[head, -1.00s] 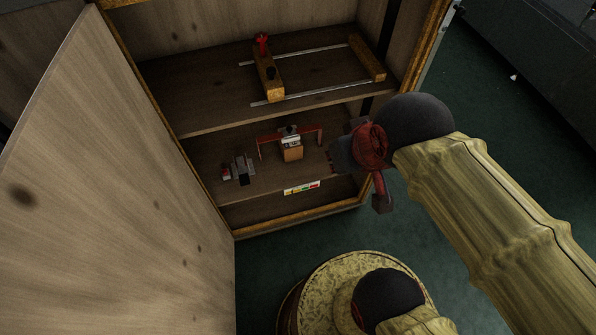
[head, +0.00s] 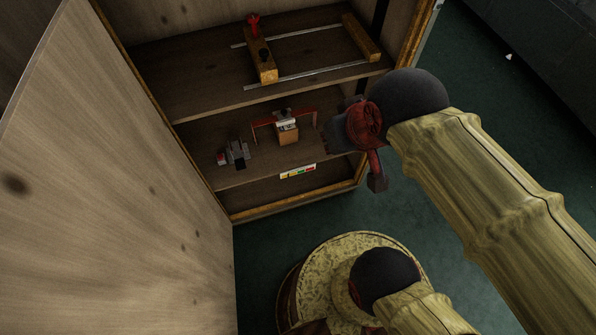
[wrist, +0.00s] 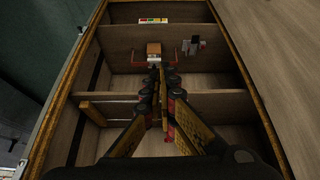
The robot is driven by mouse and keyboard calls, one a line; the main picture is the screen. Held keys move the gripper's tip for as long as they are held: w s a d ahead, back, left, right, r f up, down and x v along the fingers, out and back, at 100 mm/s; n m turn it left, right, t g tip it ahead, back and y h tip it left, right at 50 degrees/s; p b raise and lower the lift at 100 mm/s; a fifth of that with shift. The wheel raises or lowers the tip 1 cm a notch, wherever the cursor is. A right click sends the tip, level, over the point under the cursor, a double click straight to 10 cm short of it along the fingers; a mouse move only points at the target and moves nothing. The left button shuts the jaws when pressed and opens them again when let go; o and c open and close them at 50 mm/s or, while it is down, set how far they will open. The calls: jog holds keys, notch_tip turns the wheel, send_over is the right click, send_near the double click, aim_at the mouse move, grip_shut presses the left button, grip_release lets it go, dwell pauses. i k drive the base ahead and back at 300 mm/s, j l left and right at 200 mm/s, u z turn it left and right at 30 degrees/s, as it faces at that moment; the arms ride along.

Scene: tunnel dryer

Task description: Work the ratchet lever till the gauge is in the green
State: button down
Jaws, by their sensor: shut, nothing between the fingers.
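A colour-marked strip (head: 298,171), which looks like the gauge, is on the front edge of the middle shelf. It also shows in the wrist view (wrist: 153,20); no pointer can be made out. I cannot tell which part is the ratchet lever. My gripper (wrist: 155,72) is shut and empty, pointing toward the block and apart from it. In the head view its fingertips are hard to make out.
The upper shelf (head: 200,97) holds a wooden slider (head: 262,66) with a red knob on two metal rails. The open cabinet door (head: 130,190) fills the left side. The cabinet's right wall edge (head: 412,45) is close to my arm. Green floor lies clear in front.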

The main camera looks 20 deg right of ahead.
aim_at(240, 163)
jog(key=i+u, duration=0.1)
jog(key=u, duration=0.25)
jog(key=i+u, duration=0.15)
jog(key=u, duration=0.2)
jog(key=i+u, duration=0.1)
jog(key=u, duration=0.25)
